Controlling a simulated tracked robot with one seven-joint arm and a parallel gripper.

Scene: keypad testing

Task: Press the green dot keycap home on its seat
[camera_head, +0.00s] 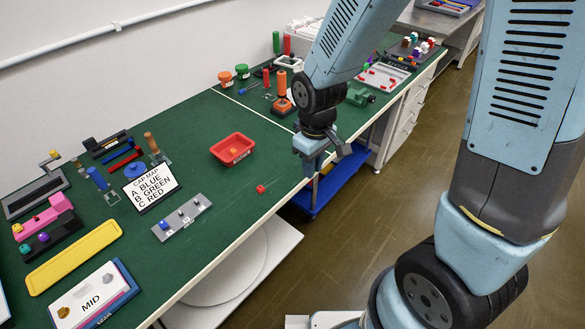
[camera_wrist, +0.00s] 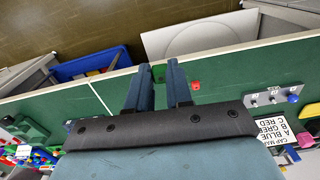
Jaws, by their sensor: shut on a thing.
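The grey keypad strip (camera_head: 199,212) lies on the green table; it also shows at the right of the wrist view (camera_wrist: 265,101). A blue cap (camera_head: 163,226) sits at its left end in the head view. Its other positions look grey and without coloured caps. My gripper (camera_head: 322,168) is above the table's front edge, well to the right of the strip. Its two fingers show in the wrist view (camera_wrist: 160,78), shut on a small green piece (camera_wrist: 158,73), apparently the green keycap. Any dot on it is hidden.
A red cap (camera_head: 260,188) lies loose between strip and gripper. The cap map sign (camera_head: 153,188) stands behind the strip, reading A blue, B green, C red. A yellow tray (camera_head: 75,257) lies left. Table around the red cap is clear.

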